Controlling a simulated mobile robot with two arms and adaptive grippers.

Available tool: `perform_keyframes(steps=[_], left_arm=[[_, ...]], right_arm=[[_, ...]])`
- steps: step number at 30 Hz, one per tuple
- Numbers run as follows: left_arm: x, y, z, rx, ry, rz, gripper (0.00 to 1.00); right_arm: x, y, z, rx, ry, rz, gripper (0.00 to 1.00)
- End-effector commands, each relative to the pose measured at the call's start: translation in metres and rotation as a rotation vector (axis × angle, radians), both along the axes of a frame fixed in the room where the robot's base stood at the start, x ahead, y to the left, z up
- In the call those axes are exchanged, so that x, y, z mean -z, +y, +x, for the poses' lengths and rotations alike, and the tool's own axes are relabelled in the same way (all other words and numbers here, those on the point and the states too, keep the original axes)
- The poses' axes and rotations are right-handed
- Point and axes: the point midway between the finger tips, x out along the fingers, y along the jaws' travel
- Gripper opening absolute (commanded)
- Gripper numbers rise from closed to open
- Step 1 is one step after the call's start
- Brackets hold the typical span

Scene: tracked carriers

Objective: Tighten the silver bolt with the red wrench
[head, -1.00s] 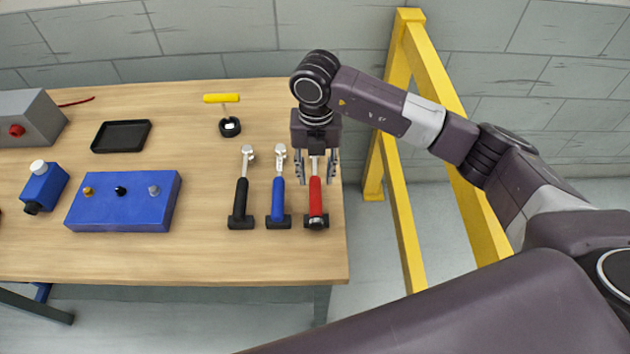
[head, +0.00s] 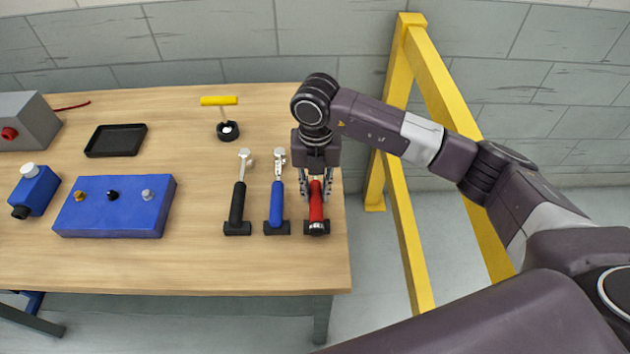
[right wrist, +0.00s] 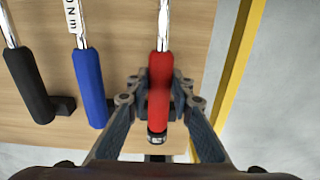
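The red wrench (head: 316,205) is at the right end of a row of wrenches near the table's right edge. My right gripper (head: 316,187) points down over it. In the right wrist view, the fingers (right wrist: 160,92) are shut on both sides of the red handle (right wrist: 161,75). Whether the wrench is clear of its rest cannot be told. The silver bolt (head: 148,194) stands at the right on top of the blue block (head: 115,222), beside a black and a brass bolt. My left gripper is not in view.
A blue wrench (head: 277,205) and a black wrench (head: 238,205) lie just left of the red one. A yellow-handled tool (head: 219,101), black tray (head: 115,140), blue bottle-like item (head: 37,190) and grey box (head: 25,120) are farther left. A yellow frame (head: 395,190) stands right of the table.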

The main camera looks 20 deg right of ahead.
Motion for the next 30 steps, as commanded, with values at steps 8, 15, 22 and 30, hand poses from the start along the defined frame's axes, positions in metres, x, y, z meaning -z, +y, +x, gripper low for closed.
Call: perform_keyframes(steps=[8, 15, 22, 30], left_arm=[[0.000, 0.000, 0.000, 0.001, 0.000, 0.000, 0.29], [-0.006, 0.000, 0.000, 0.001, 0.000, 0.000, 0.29], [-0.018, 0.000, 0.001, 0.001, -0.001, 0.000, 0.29], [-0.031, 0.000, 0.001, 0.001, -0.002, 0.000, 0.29]], right_arm=[[-0.001, 0.000, 0.001, 0.000, -0.002, 0.000, 0.00], [-0.010, 0.000, 0.001, 0.000, -0.003, 0.001, 0.00], [-0.029, 0.000, 0.001, 0.000, -0.004, 0.001, 0.00], [-0.050, 0.000, 0.001, 0.001, -0.002, 0.000, 0.00]])
